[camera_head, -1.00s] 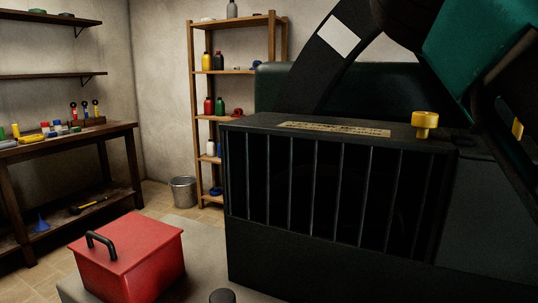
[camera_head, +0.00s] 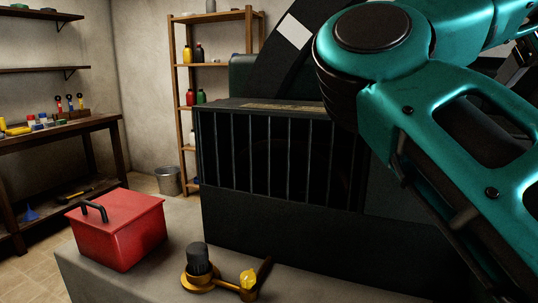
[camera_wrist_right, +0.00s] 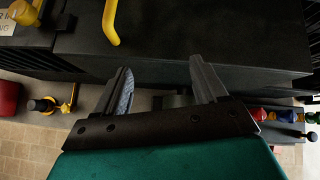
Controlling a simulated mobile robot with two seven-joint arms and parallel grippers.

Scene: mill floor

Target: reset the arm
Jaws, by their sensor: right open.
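My right arm (camera_head: 400,90), teal and black, reaches in from the right in the head view and covers the right part of the dark machine. Its gripper is out of sight there. In the right wrist view my right gripper (camera_wrist_right: 160,85) is open, with nothing between its two fingers. The fingers point toward the dark machine (camera_wrist_right: 190,45), with a yellow bent handle (camera_wrist_right: 110,22) just beyond them. My left gripper shows in neither view.
The barred dark machine (camera_head: 290,230) stands behind a grey slab (camera_head: 110,285). On the slab are a red box (camera_head: 118,232) and a brass crank piece with a black knob (camera_head: 199,262). A workbench (camera_head: 60,130) and a wooden shelf (camera_head: 215,16) stand behind. A bucket (camera_head: 168,181) is on the floor.

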